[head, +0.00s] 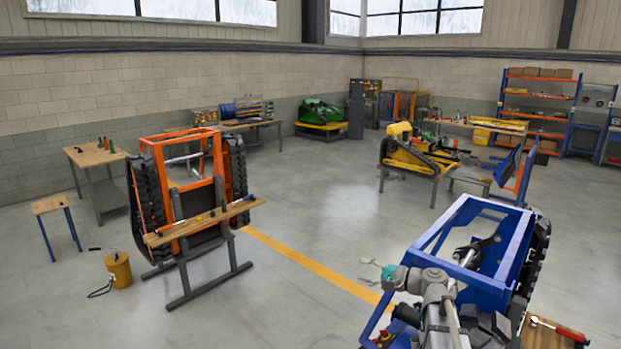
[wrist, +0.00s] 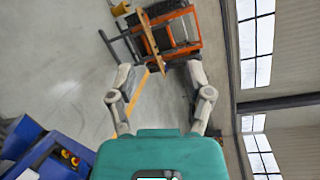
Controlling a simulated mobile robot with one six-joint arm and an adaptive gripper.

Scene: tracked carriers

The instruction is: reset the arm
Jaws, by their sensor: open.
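My gripper (head: 368,271) is at the lower right of the head view, at the end of my grey arm. It points left, beside and in front of the blue tracked carrier (head: 510,255). In the wrist view my gripper (wrist: 158,76) shows its two grey fingers spread apart above a teal body. Nothing is between the fingers, and only floor and distant things lie beyond them. The picture in the wrist view is turned sideways. My arm appears bent, but its lower part is cut off by the frame edge.
An orange tracked carrier (head: 218,157) stands at the left, with a wooden bench (head: 205,222) before it. A yellow canister (head: 119,269) and small stool (head: 50,206) are farther left. A yellow carrier (head: 408,155) is farther back. The floor (head: 300,215) between the carriers is clear.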

